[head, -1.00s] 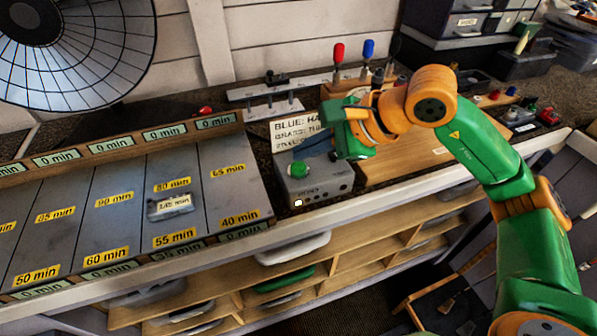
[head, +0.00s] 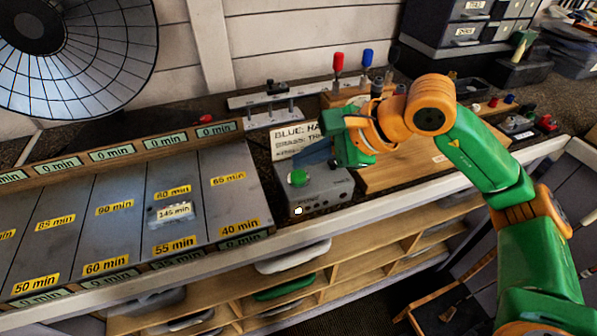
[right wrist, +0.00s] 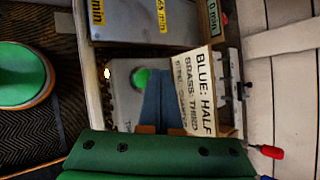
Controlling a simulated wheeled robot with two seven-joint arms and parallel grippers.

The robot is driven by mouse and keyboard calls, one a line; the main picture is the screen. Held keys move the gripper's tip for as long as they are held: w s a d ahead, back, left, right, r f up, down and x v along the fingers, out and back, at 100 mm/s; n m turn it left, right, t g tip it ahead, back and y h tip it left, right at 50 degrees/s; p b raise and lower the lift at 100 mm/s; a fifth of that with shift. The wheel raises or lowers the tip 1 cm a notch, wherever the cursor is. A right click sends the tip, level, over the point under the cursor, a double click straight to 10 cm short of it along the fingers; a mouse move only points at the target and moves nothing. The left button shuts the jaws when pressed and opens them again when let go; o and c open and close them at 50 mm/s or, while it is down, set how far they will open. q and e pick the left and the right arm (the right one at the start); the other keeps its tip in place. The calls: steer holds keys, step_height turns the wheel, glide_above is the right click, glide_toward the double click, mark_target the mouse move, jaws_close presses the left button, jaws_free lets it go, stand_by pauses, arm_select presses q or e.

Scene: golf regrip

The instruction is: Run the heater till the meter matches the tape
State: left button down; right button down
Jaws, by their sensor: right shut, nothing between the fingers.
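A grey control box (head: 325,195) with a round green button (head: 298,177) on top and a small white light on its front stands on the bench. My right gripper (head: 308,159) is shut and empty, its blue-grey fingers just above and behind the button. In the right wrist view the fingers (right wrist: 158,98) point toward the green button (right wrist: 141,77); I cannot tell whether they touch. Left of the box lies a grey panel of lanes (head: 120,215) with yellow tapes, such as 55 min (head: 175,245). Green meters line its edges; the one (head: 178,258) below 55 min seems to read about 35. My left gripper is out of view.
A sign (head: 296,138) starting "BLUE: HALF" stands behind the box. A small 145 min tag (head: 174,212) lies on the panel. A rack (head: 270,105), red and blue-handled tools and a wooden board (head: 405,165) stand nearby. Shelves run below the bench.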

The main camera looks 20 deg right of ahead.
mark_target(305, 176)
stand_by(0.8)
steer(key=shift+f+b, duration=0.4)
steer(key=shift+b, duration=0.1)
steer(key=shift+f+b, duration=0.55)
steer(key=shift+b, duration=0.05)
stand_by(0.5)
steer(key=shift+r, duration=0.15)
steer(key=shift+r+p, duration=0.8)
steer(key=shift+r, duration=0.05)
step_height(305, 176, up, 5)
steer(key=p, duration=0.4)
